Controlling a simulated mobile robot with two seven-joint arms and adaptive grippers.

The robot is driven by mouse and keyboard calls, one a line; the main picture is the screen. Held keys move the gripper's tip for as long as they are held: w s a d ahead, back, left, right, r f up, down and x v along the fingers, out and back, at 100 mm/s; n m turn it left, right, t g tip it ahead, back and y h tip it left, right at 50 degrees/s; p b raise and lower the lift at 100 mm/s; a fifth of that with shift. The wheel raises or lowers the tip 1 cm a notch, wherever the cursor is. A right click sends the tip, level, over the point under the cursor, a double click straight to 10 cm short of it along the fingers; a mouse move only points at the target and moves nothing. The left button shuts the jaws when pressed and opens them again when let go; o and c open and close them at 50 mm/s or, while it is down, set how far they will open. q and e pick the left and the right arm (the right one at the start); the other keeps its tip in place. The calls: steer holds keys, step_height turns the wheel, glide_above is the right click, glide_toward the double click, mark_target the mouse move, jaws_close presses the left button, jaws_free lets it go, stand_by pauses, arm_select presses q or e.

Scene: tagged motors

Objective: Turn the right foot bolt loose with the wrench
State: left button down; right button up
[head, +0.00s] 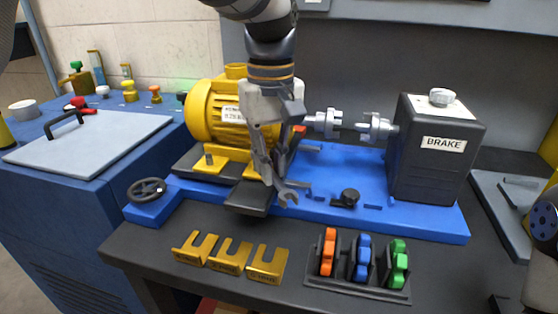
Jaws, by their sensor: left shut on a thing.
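The yellow motor (205,110) stands on the blue base plate (330,205), with a white label on its side. A foot bolt (209,160) shows at its front left foot. The right foot bolt is hidden behind my left gripper and the wrench. My left gripper (275,155) comes down from the top in front of the motor's right side, shut on the grey wrench (284,189). The wrench points down, its open jaw low over the base near the motor's right foot. I cannot tell whether it touches a bolt. My right gripper is not in view.
Three yellow slotted shims (232,252) lie in front. A dark rack (385,290) holds orange, blue and green tagged pieces. The brake box (435,150) and shaft couplings stand right of the motor. A black handwheel (147,189) sits at the base's left end.

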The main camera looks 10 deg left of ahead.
arm_select(q)
steer(key=shift+r, duration=0.2)
steer(key=shift+r, duration=0.95)
steer(key=shift+a, duration=0.1)
steer(key=a+m, duration=0.1)
steer(key=s+a+m, duration=0.1)
steer(key=m, duration=0.1)
steer(key=a+m, duration=0.1)
steer(key=m, duration=0.1)
steer(key=a+m, duration=0.1)
steer(key=m, duration=0.1)
steer(key=shift+s+a, duration=0.1)
steer(key=shift+s, duration=0.1)
steer(key=a+m, duration=0.1)
steer(key=m, duration=0.1)
steer(key=a+m, duration=0.1)
steer(key=shift+w+a+m, duration=0.15)
steer(key=shift+m, duration=0.25)
steer(key=a+m, duration=0.1)
steer(key=w+a+m, duration=0.1)
steer(key=m, duration=0.1)
